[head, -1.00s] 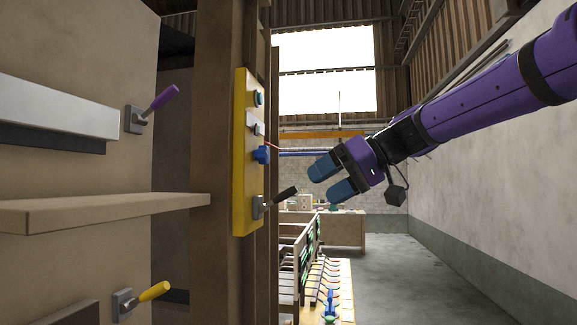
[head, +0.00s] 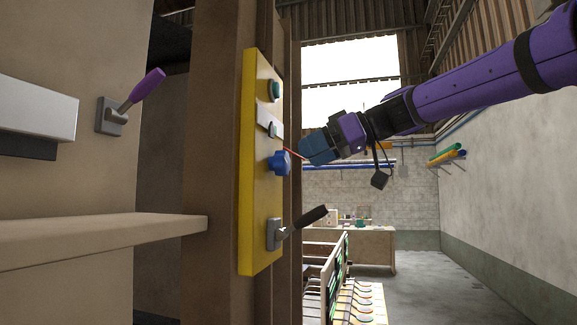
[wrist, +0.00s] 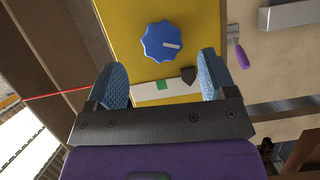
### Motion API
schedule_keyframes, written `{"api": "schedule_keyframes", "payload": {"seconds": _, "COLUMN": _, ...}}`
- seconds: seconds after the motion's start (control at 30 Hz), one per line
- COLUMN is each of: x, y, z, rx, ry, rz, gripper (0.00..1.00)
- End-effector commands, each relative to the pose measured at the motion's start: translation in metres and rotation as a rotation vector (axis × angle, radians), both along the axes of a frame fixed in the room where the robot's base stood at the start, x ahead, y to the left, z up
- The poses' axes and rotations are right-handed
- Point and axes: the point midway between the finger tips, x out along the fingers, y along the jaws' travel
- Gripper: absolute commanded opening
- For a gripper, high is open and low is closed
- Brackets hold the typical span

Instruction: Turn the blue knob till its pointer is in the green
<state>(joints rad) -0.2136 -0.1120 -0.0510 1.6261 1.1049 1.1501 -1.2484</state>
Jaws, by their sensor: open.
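The blue knob (head: 279,162) sticks out from the yellow panel (head: 249,180) on the post. In the wrist view the knob (wrist: 158,40) has a white mark pointing right. A white strip (wrist: 145,91) beside it carries a green patch (wrist: 162,85). A dark pointer (wrist: 188,74) stands at the strip's edge, right of the green and outside it. My gripper (head: 303,148) is open, a little right of and above the knob in the head view. In the wrist view its blue fingertips (wrist: 163,70) are apart, with the knob beyond them, and not touching it.
A black-handled lever (head: 297,227) is below the knob and a teal button (head: 274,91) is above the strip on the panel. A shelf (head: 100,238) and a purple-handled lever (head: 130,102) are at left.

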Motion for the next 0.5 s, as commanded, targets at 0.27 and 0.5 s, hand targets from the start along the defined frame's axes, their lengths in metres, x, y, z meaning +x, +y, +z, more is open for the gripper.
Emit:
{"api": "schedule_keyframes", "payload": {"seconds": 0.27, "x": 0.013, "y": 0.04, "z": -0.017, "rx": 0.0, "ry": 0.002, "rz": 0.002, "gripper": 0.77}}
{"api": "schedule_keyframes", "payload": {"seconds": 0.5, "x": 0.018, "y": 0.053, "z": -0.023, "rx": 0.0, "ry": 0.001, "rz": 0.0, "gripper": 0.77}}
